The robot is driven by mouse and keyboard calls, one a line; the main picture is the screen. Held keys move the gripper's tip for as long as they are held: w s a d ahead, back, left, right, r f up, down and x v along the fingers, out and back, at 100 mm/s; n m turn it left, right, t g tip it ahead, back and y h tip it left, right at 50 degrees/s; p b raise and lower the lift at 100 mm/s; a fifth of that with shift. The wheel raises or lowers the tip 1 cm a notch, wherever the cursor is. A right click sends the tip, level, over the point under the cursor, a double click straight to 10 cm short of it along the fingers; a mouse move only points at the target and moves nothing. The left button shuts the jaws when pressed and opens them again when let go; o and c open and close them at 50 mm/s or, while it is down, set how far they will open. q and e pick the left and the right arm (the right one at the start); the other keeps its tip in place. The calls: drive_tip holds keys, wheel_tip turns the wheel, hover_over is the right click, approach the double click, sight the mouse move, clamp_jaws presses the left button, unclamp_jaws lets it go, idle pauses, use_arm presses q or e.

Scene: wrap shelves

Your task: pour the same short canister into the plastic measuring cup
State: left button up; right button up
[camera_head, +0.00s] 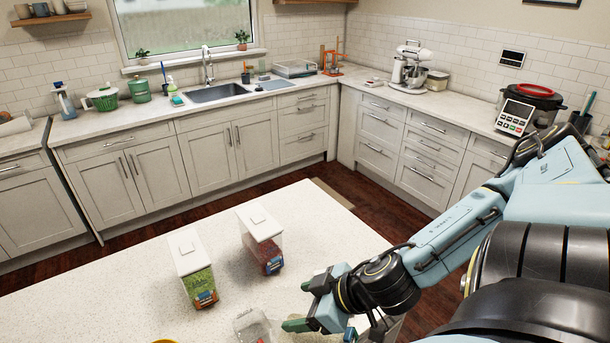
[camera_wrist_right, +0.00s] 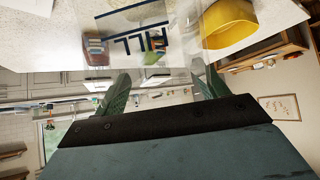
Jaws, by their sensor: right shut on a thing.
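A canister with a white lid and green contents (camera_head: 197,284) stands on the island counter. A second white-lidded canister with dark red contents (camera_head: 265,246) stands to its right and farther back. A clear plastic vessel (camera_head: 250,325), which looks like the measuring cup, shows at the bottom of the head view. My right gripper (camera_head: 297,306) is at its right with green fingers. In the wrist view, clear plastic with dark blue lettering (camera_wrist_right: 150,42) lies between the fingertips, and the gripper is shut on it. What the vessel holds is unclear. My left gripper is out of view.
A yellow thing (camera_head: 165,341) is cut off at the bottom edge; a yellow vessel (camera_wrist_right: 230,22) shows in the wrist view. The white island counter (camera_head: 110,290) is bare left of the canisters. Wall counters with a sink (camera_head: 217,92) stand well behind, across the floor.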

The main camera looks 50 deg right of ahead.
drive_tip(key=shift+w+a+r+g+h, duration=0.1)
drive_tip(key=shift+w+a+g+h, duration=0.2)
drive_tip(key=shift+w+g, duration=0.45)
drive_tip(key=shift+w+a+f+g+h, duration=0.15)
drive_tip(key=shift+w+a+g, duration=0.2)
drive_tip(key=shift+w+g, duration=0.45)
drive_tip(key=shift+w+a+r+g+h, duration=0.15)
drive_tip(key=shift+w+a+g+h, duration=0.15)
drive_tip(key=shift+w+g, duration=0.45)
drive_tip(key=shift+w+a, duration=0.1)
drive_tip(key=shift+w, duration=0.25)
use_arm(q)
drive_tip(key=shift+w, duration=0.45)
use_arm(e)
drive_tip(key=shift+f, duration=0.25)
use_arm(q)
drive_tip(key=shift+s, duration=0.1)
use_arm(e)
drive_tip(key=shift+s, duration=0.15)
drive_tip(key=shift+w, duration=0.2)
drive_tip(key=shift+w+a+f+g+h, duration=0.25)
drive_tip(key=shift+w+f+g+h, duration=0.2)
drive_tip(key=shift+w+f+g, duration=0.4)
drive_tip(key=shift+w+a+f+g+h, duration=0.25)
drive_tip(key=shift+w+f+g+h, duration=0.25)
drive_tip(key=shift+g, duration=0.65)
idle(2.2)
